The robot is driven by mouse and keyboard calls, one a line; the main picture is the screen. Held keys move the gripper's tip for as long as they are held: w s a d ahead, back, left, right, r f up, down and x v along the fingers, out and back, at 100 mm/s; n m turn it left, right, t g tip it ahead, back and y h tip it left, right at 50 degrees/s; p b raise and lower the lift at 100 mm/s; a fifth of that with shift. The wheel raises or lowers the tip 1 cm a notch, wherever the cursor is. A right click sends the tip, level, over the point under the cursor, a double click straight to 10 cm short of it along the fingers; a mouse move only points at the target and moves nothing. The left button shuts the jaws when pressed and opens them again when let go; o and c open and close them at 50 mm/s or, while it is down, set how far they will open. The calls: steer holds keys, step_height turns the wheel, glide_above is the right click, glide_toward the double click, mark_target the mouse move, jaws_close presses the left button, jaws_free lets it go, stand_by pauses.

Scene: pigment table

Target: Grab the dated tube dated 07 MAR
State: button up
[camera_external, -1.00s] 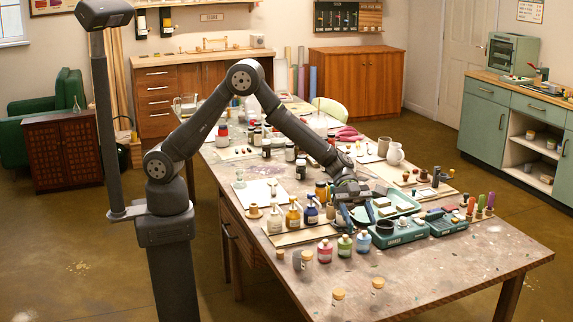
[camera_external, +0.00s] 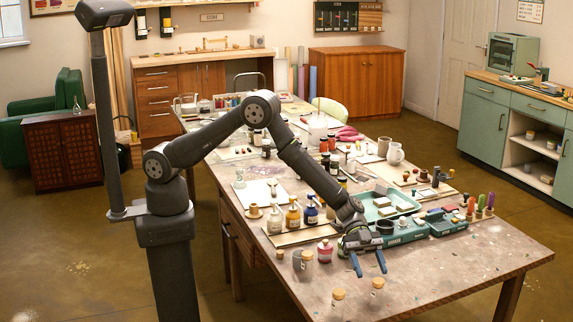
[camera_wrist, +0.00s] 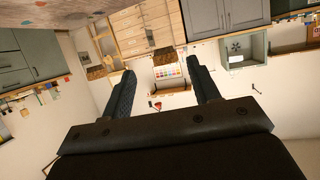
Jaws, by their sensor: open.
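Several small corked glass tubes stand near the front of the table: one at the front middle (camera_external: 338,298), one to its right (camera_external: 377,286), and others by the left edge, including one with a pale label (camera_external: 306,259). No date is readable, so I cannot tell which is dated 07 MAR. My gripper (camera_external: 369,268) is open and empty, above the table's front half, a little above and behind the two front tubes in the picture. In the wrist view my two fingers (camera_wrist: 160,75) are spread apart with no tube between them.
Dropper bottles (camera_external: 293,217) and a teal scale (camera_external: 408,233) stand behind. Coloured-handled tools (camera_external: 480,203) stand at the right. The table's front right (camera_external: 460,265) is clear. The wrist view shows mostly the room, upside down.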

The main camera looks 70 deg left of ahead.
mark_target(378, 279)
steer(key=shift+w+r+x, duration=0.15)
steer(key=shift+x, duration=1.2)
steer(key=shift+w+r+x, duration=0.1)
steer(key=shift+w+x, duration=0.05)
steer(key=shift+x, duration=1.2)
steer(key=shift+d, duration=0.15)
jaws_close()
